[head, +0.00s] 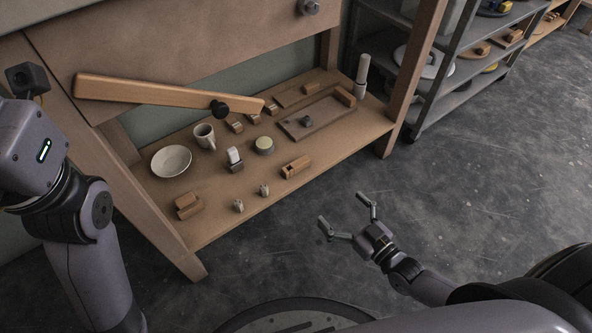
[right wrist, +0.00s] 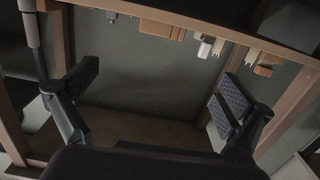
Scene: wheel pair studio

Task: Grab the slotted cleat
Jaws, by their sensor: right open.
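A short wooden block with a dark slot (head: 296,166), which looks like the slotted cleat, lies near the front right part of a low wooden shelf (head: 245,212). Another wooden block (head: 188,206) with a stepped shape lies at the shelf's front left; its details are small. My right gripper (head: 341,209) is open and empty, out in front of the shelf and below and right of the slotted block, apart from it. In the right wrist view its spread fingers (right wrist: 156,88) have nothing between them. My left arm shows at the left; its gripper is out of the picture.
The shelf also holds a white bowl (head: 171,160), a mug (head: 205,136), a round tin (head: 264,145), a grey-white piece (head: 234,160) and two small clips. A long wooden bar (head: 150,92) slants above the shelf. A grey rack (head: 430,107) stands right. The floor between is clear.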

